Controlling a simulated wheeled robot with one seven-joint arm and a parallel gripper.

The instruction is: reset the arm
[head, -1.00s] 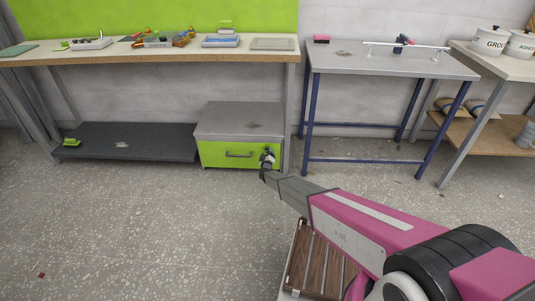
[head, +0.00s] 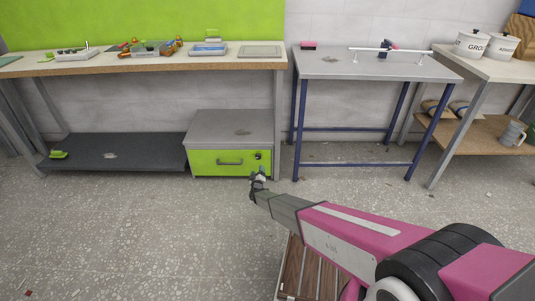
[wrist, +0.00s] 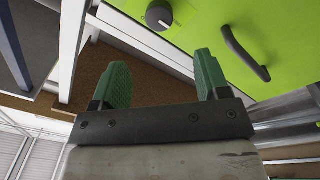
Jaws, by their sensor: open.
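My gripper (head: 258,179) is at the end of my pink and grey arm, low in front of the green drawer cabinet. In the wrist view my gripper (wrist: 158,85) shows two green fingers spread apart, with nothing between them. The green drawer front (head: 210,163) is shut and has a dark handle (head: 229,162) and a round knob (head: 258,156). The wrist view shows the handle (wrist: 245,53) and the knob (wrist: 159,15) beyond the fingers, apart from them.
A long workbench (head: 130,66) with tools and trays stands above a dark low shelf (head: 115,152). A blue-legged table (head: 350,68) stands to the right, then a bench with white pots (head: 471,43). A slatted wooden surface (head: 300,275) lies below my arm.

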